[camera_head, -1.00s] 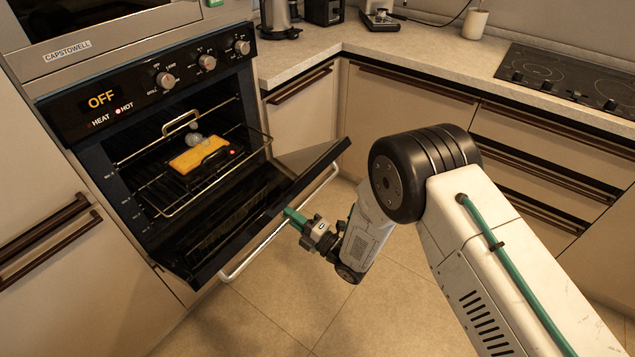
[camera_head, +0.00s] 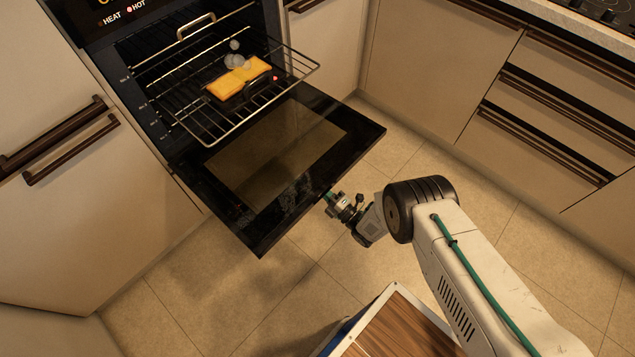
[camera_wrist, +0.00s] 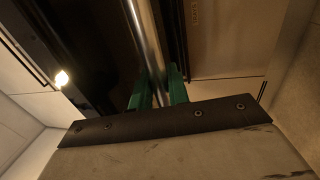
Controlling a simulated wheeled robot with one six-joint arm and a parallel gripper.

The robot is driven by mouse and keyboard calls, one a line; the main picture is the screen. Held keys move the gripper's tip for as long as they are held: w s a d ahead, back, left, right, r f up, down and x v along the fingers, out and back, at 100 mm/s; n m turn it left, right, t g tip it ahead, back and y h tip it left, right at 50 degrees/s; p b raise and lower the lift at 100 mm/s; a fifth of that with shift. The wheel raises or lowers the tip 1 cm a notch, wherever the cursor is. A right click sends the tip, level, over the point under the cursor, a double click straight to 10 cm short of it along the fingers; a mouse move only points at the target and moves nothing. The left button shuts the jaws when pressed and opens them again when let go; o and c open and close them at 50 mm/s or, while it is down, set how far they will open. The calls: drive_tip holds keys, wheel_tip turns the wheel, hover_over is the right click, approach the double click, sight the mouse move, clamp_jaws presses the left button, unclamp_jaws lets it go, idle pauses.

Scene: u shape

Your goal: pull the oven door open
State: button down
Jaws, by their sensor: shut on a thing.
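The oven door (camera_head: 278,155) is folded far down, close to level, with its dark glass inner face up. Its metal handle bar is hidden under the door in the head view, but the bar (camera_wrist: 149,45) shows in the wrist view. My gripper (camera_head: 329,199) is at the door's outer edge. In the wrist view its green fingers (camera_wrist: 159,90) stand on both sides of the bar, shut on it. The oven (camera_head: 160,60) is open at the front, with a wire rack (camera_head: 203,127) pulled partly out over the door.
Cabinets with dark handles stand left (camera_head: 60,150) and right (camera_head: 440,60). A wood-topped surface (camera_head: 400,330) is at the bottom. Tiled floor (camera_head: 270,300) is free in front of the door.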

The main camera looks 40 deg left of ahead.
drive_tip(key=shift+s+f, duration=0.3)
drive_tip(key=c, duration=1.4)
unclamp_jaws()
drive_tip(key=shift+w, duration=0.2)
drive_tip(key=shift+d, duration=0.35)
drive_tip(key=d, duration=0.3)
drive_tip(key=d+f, duration=0.1)
drive_tip(key=d, duration=0.3)
drive_tip(key=shift+w+f, duration=0.15)
drive_tip(key=shift+f, duration=0.05)
